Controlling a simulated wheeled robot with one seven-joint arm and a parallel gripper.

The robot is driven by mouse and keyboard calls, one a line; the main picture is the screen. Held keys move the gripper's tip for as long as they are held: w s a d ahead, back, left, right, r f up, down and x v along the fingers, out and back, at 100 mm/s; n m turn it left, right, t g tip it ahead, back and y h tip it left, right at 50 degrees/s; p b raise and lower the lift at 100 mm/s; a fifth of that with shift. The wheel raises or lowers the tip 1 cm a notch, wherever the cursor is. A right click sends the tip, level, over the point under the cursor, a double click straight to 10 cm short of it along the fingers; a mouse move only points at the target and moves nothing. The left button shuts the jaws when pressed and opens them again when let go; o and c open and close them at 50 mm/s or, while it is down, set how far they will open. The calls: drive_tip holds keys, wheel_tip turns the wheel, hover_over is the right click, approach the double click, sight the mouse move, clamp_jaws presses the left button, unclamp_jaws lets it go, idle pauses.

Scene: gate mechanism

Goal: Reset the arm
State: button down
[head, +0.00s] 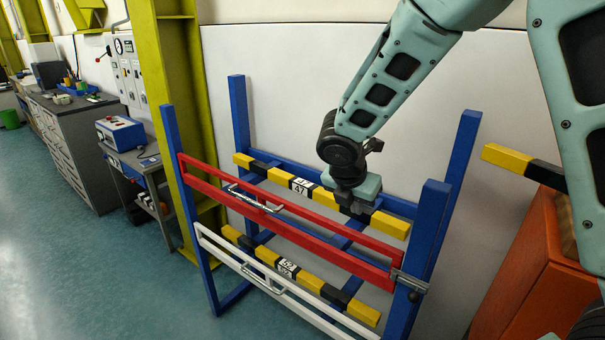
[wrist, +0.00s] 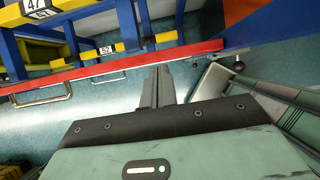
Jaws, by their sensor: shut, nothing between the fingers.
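My arm reaches in from the upper right in the head view, and my gripper (head: 357,203) hangs over the right part of a blue rack (head: 440,225). In the wrist view the two fingers of my gripper (wrist: 158,72) lie together, shut and empty. They point toward the red gate (wrist: 120,68) and appear apart from it. The red gate (head: 320,247) spans the front of the rack, with a metal handle (head: 255,197) at its left part and a metal latch (head: 408,280) at its right end.
A white gate (head: 262,281) with a handle sits below the red one. Yellow-black bars labelled 47 (head: 300,187) and 52 (head: 287,268) lie behind the gates. An orange cabinet (head: 535,270) stands at the right. Open floor (head: 90,260) lies at the left.

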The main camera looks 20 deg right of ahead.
drive_tip(key=s+a+f+m+g+y+b, duration=0.1)
drive_tip(key=s+a+m+b, duration=0.3)
drive_tip(key=s, duration=0.5)
drive_tip(key=s+a+f+m+g+y+b, duration=0.1)
drive_tip(key=s+a+f+m+y+b, duration=0.1)
drive_tip(key=s+a+f+m+b, duration=0.2)
drive_tip(key=s+a+f+m+g+y+b, duration=0.1)
drive_tip(key=s+a+m+b, duration=0.3)
drive_tip(key=s+m, duration=0.5)
drive_tip(key=s+a+f, duration=0.1)
drive_tip(key=s+a, duration=0.1)
drive_tip(key=s, duration=0.4)
drive_tip(key=shift+a+f+m+y, duration=0.3)
drive_tip(key=shift+f+y, duration=0.05)
drive_tip(key=shift+y, duration=0.05)
drive_tip(key=shift+d, duration=0.1)
